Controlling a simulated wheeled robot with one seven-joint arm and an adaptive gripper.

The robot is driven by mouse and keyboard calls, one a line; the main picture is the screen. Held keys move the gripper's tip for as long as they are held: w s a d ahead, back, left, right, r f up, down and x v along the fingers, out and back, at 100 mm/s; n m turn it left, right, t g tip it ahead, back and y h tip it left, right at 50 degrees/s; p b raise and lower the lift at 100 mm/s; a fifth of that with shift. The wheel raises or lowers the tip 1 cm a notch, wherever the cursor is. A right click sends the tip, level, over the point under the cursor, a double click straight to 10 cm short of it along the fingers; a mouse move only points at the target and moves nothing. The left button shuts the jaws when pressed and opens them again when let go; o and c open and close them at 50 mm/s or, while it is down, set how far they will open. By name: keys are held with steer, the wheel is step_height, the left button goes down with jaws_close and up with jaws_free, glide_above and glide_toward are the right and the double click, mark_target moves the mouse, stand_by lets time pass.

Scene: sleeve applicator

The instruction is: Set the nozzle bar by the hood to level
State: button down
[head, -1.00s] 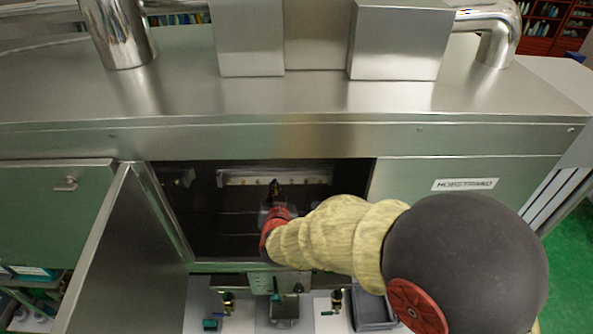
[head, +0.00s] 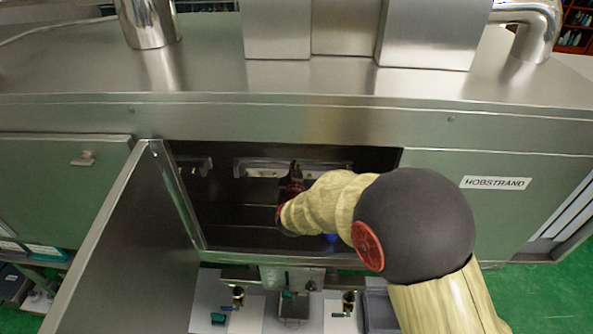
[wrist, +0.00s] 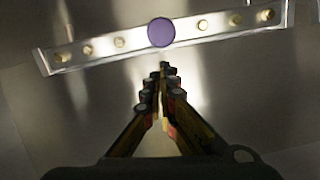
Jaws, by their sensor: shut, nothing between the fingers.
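The nozzle bar (head: 245,170) is a pale metal strip inside the dark opening of the hood (head: 225,215), partly hidden behind my gripper. In the wrist view the bar (wrist: 95,45) carries several brass nozzles and a round purple disc (wrist: 161,32) at its middle. It slants up to the right in that view; in the head view it looks near level. My gripper (wrist: 163,70) is shut and empty, its tips pointing at the bar just below the disc. I cannot tell whether the tips touch it. My gripper (head: 294,172) also shows in the head view.
The hood's door (head: 125,250) stands open at the left of the opening. The steel top (head: 330,110) overhangs the front, and a green panel marked HOBSTRAND (head: 490,215) closes the right side. Below are valves, a small steel box (head: 293,310) and a grey bin (head: 380,312).

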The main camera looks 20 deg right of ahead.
steer(key=shift+a+f, duration=0.1)
steer(key=shift+f, duration=0.5)
